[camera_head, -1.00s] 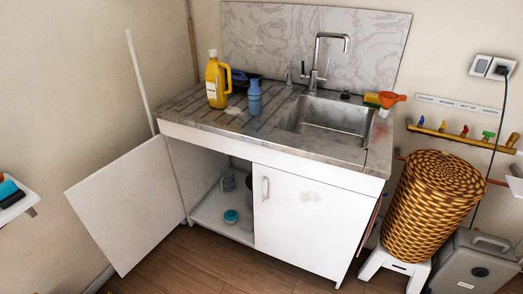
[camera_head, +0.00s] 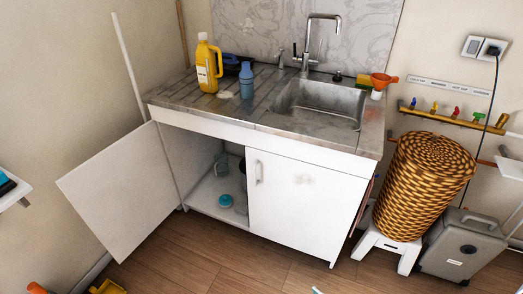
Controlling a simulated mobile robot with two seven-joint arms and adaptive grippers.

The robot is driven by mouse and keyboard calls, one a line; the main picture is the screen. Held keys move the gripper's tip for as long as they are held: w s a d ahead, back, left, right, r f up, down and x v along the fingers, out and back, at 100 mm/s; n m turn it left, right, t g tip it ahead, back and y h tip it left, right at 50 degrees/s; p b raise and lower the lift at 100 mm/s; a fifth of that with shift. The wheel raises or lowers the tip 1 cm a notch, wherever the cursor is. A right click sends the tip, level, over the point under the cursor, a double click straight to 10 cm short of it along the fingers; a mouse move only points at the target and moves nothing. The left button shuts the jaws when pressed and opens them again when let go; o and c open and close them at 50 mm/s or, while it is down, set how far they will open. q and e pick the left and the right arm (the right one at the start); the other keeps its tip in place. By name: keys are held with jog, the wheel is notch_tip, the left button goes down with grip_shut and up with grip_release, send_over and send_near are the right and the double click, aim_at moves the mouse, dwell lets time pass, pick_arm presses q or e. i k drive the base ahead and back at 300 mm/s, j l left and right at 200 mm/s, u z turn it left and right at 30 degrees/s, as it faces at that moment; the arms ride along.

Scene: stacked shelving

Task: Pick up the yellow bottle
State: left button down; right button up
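The yellow bottle (camera_head: 208,64) stands upright on the left side of the sink counter, on the ribbed drainboard.
The counter (camera_head: 190,91) holds a sink (camera_head: 317,103) with a tall tap (camera_head: 308,42). The left cabinet door (camera_head: 117,192) is swung open into the room. A wicker basket (camera_head: 423,186) on a white stool (camera_head: 383,247) stands right. Wooden floor (camera_head: 215,258) is clear in front.

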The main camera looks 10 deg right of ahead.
aim_at(208, 76)
jog(key=i+j+z, duration=0.15)
jog(key=i+j, duration=0.35)
jog(key=i+j+z, duration=0.2)
jog(key=i+j, duration=0.25)
jog(key=j, duration=0.2)
